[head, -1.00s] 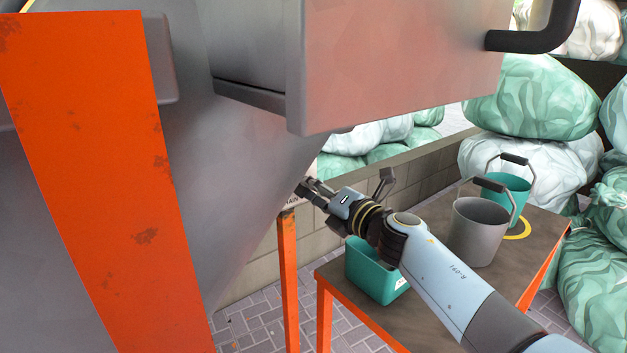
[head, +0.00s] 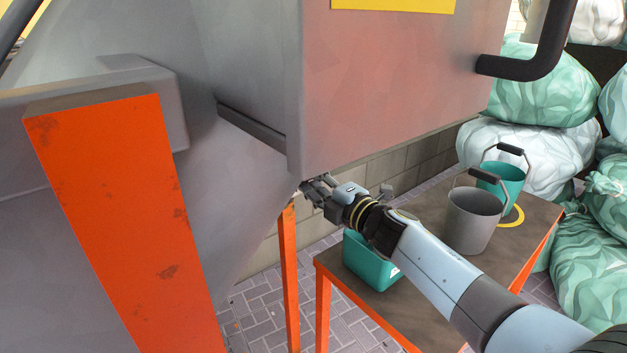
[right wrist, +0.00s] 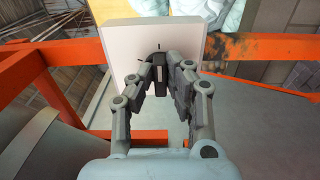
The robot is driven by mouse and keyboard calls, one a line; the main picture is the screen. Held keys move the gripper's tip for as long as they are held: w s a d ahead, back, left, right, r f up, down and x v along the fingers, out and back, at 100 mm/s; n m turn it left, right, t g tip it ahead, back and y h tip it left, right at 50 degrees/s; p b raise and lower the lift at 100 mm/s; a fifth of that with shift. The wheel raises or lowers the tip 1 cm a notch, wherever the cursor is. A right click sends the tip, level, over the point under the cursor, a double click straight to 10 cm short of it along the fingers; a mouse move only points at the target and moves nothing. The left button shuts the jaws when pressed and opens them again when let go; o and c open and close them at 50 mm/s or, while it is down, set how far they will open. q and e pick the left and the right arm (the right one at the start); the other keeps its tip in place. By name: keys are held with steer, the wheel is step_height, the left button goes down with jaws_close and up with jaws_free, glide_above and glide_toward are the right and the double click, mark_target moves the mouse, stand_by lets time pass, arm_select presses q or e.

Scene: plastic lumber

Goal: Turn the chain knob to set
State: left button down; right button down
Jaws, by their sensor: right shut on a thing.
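My right gripper (head: 308,186) is at the lower corner of the grey machine, above an orange post. In the right wrist view its fingers (right wrist: 161,72) are closed on a small dark knob (right wrist: 158,75) from both sides. The knob sits in front of a pale square plate (right wrist: 122,50) with small dark tick marks around it. The fingers cover much of the knob, and I cannot read its setting. In the head view the knob is hidden by the gripper and the machine. My left gripper is not in view.
The grey machine (head: 400,95) and a wide orange beam (head: 120,220) fill the left and middle. A table (head: 425,290) bears a teal bin (head: 368,262), a grey bucket (head: 472,222) and a teal bucket (head: 512,180). Green and white sacks (head: 545,95) are piled at the right.

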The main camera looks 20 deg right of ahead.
stand_by(0.3)
steer(key=c, duration=1.3)
jaws_free()
steer(key=v, duration=1.2)
steer(key=shift+d, duration=0.15)
